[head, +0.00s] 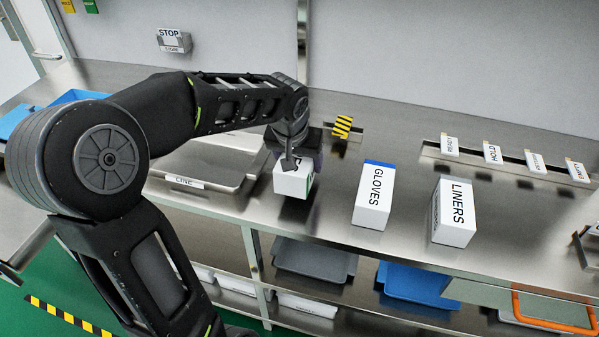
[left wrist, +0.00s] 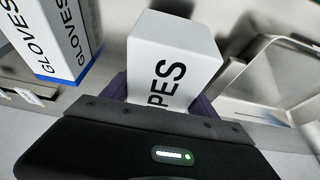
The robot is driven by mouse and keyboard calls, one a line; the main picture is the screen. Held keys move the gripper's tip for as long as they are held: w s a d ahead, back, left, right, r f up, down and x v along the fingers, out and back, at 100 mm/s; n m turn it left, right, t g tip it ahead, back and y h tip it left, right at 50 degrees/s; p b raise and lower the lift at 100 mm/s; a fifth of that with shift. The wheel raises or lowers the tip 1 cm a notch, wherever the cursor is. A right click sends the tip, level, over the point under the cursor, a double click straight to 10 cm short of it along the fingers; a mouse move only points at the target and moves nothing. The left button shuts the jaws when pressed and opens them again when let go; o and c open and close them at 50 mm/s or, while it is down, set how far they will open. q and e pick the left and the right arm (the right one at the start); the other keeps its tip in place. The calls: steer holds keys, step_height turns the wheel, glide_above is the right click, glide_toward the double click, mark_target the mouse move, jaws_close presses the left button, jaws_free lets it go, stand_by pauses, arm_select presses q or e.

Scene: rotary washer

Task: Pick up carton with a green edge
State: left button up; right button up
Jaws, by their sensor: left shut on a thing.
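My left gripper (head: 291,160) reaches down from above onto a white carton (head: 291,184) on the steel bench in the head view. It is shut on that carton, and its fingers hide much of the carton's upper part. In the left wrist view the carton (left wrist: 172,60) sits between the fingers, with black letters ending in "PES". My right gripper is not in view.
A blue-edged GLOVES carton (head: 373,198) and a LINERS carton (head: 454,213) stand to the right. A steel tray (head: 205,165) lies close on the left. A slotted rail with labels (head: 500,160) runs at the back right. Grey and blue bins (head: 415,283) sit below.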

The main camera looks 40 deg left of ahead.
arm_select(q)
step_height(320, 180, up, 5)
steer(key=shift+r, duration=0.1)
stand_by(0.7)
